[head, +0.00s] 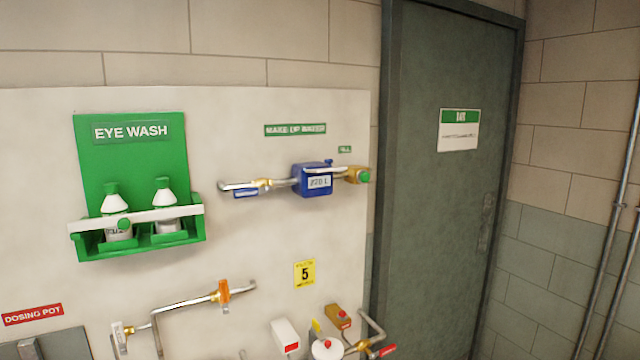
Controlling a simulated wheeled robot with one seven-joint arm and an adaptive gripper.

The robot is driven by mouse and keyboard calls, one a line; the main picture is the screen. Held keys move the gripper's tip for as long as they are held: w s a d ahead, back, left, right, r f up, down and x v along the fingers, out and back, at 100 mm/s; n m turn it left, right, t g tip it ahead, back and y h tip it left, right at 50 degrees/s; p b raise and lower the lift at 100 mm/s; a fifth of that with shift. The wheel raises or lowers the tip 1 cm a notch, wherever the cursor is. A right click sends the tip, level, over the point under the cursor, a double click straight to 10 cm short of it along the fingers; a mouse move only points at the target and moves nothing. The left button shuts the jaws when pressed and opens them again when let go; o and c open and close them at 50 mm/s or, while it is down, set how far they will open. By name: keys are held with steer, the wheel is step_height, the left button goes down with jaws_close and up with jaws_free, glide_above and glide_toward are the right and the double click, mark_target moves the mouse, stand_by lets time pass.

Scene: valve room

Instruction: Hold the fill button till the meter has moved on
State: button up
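The fill button (365,176) is a green round cap on a brass fitting, at the right end of the make-up water pipe near the panel's right edge. A small green label (345,149) sits just above it. The meter (312,182) is a blue box on the same pipe, left of the button. Its white display shows a number that looks like 270 L, but it is too small to read surely. A green make-up water sign (295,130) is above. My gripper is not in the head view.
A green eye wash station (135,190) with two bottles juts out at left. Below are pipes with an orange-handled valve (223,291) and, lower right, several fittings including a red-handled valve (386,351). A grey door (440,200) stands right of the panel.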

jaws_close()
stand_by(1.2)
